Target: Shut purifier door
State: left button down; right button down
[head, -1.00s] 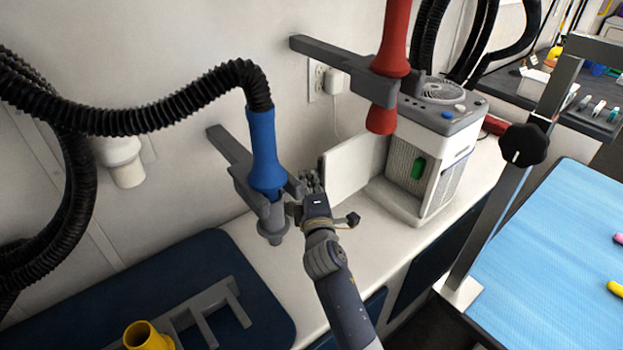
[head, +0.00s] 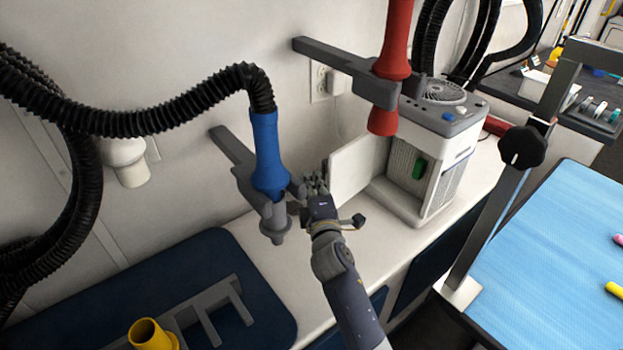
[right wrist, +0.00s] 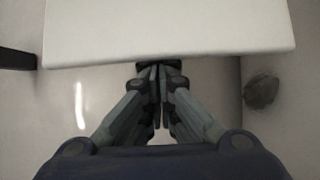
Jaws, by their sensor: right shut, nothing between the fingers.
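The purifier (head: 432,150) is a white and grey box on the counter, with a round fan grille on top and a green part inside its open side. Its white door (head: 356,168) stands swung open to the left, toward the wall. My right gripper (head: 314,182) is just left of the door's free edge, beside the blue nozzle. In the right wrist view the fingers (right wrist: 158,78) are closed together and empty, with the door panel (right wrist: 170,28) just beyond their tips. I cannot tell if they touch it. My left gripper is not in view.
A blue dryer nozzle (head: 268,155) hangs in a grey wall holder close to my right gripper. A red nozzle (head: 397,45) hangs before the purifier. The white counter (head: 390,238) is clear in front of the door. A blue table (head: 560,240) stands right.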

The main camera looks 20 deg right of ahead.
jog(key=shift+s+d+r, duration=0.1)
jog(key=shift+d+r, duration=0.05)
jog(key=shift+d, duration=0.2)
jog(key=s+d+n+y+p, duration=0.1)
jog(key=p, duration=0.1)
jog(key=s+d+n+y+p, duration=0.1)
jog(key=s+y+p, duration=0.1)
jog(key=s+n+y+p, duration=0.1)
jog(key=s+y+p, duration=0.1)
jog(key=shift+d+r+n+p, duration=0.25)
jog(key=shift+d+n+p, duration=0.05)
jog(key=shift+d+p, duration=0.1)
jog(key=n+g+y, duration=0.1)
jog(key=n+y, duration=0.1)
jog(key=y, duration=0.2)
send_near(331, 185)
jog(key=w+d, duration=0.2)
jog(key=d, duration=0.1)
jog(key=shift+s+d+f+p, duration=0.15)
jog(key=shift+s+d, duration=0.15)
jog(key=shift+d, duration=0.15)
jog(key=shift+s+d+f+p, duration=0.15)
jog(key=shift+s+d, duration=0.15)
jog(key=shift+d, duration=0.15)
